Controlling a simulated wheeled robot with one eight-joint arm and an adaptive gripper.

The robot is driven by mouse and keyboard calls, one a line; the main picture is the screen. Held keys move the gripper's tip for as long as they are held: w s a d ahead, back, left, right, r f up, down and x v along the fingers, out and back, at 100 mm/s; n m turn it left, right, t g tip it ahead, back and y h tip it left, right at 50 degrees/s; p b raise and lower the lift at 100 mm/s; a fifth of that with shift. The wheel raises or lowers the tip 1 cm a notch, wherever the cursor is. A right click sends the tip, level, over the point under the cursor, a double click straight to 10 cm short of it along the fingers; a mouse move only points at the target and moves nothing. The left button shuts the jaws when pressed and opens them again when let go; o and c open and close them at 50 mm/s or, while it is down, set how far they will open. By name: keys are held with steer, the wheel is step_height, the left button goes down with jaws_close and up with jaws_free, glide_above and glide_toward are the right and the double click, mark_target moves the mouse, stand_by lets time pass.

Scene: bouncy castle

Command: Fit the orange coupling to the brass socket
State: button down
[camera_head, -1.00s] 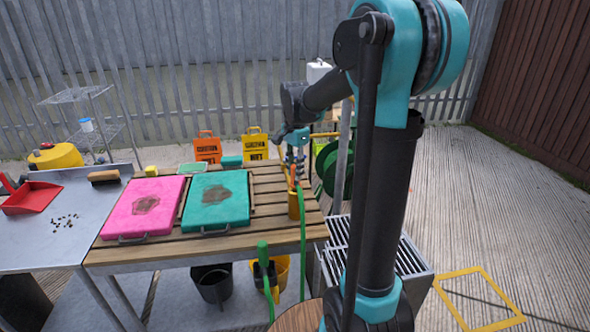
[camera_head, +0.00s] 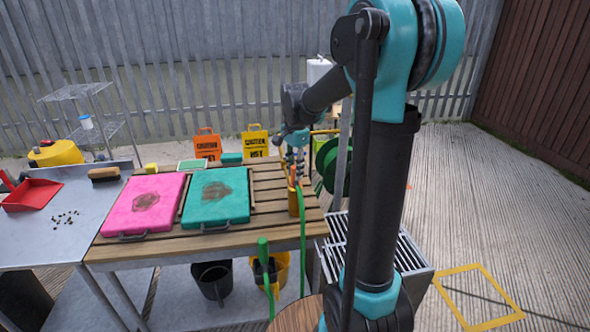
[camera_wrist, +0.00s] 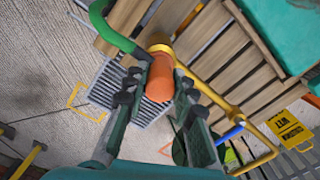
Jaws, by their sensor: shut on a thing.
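The orange coupling (camera_wrist: 160,78) sits between the fingers of my gripper (camera_wrist: 160,95) in the wrist view, and the jaws are shut on it. In the head view my gripper (camera_head: 296,158) is above the right edge of the slatted table. The upright brass socket (camera_head: 294,203) stands there, directly below it. A brass part (camera_wrist: 159,43) shows at the far end of the coupling in the wrist view. I cannot tell whether the two touch or are joined. A green hose (camera_wrist: 107,28) curves in close to the left finger; its end is partly hidden.
Pink (camera_head: 142,222) and teal (camera_head: 218,212) cases lie on the slatted table (camera_head: 262,222), left of the socket. A yellow pipe (camera_wrist: 210,92) runs close right of the gripper in the wrist view. Buckets (camera_head: 212,284) stand below. Yellow-marked floor (camera_head: 480,297) at right is mostly clear.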

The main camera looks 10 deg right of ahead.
steer(key=shift+f, duration=0.4)
steer(key=c, duration=1.2)
jaws_free()
steer(key=shift+o, duration=0.2)
step_height(320, 180, up, 12)
steer(key=shift+f, duration=0.15)
steer(key=s+d+f+n+t, duration=0.2)
steer(key=s+f+n, duration=0.4)
steer(key=s+f, duration=0.5)
steer(key=s+d+f+n+t, duration=0.2)
steer(key=s+f+n, duration=0.4)
steer(key=s+f, duration=0.5)
steer(key=shift+f+n, duration=0.3)
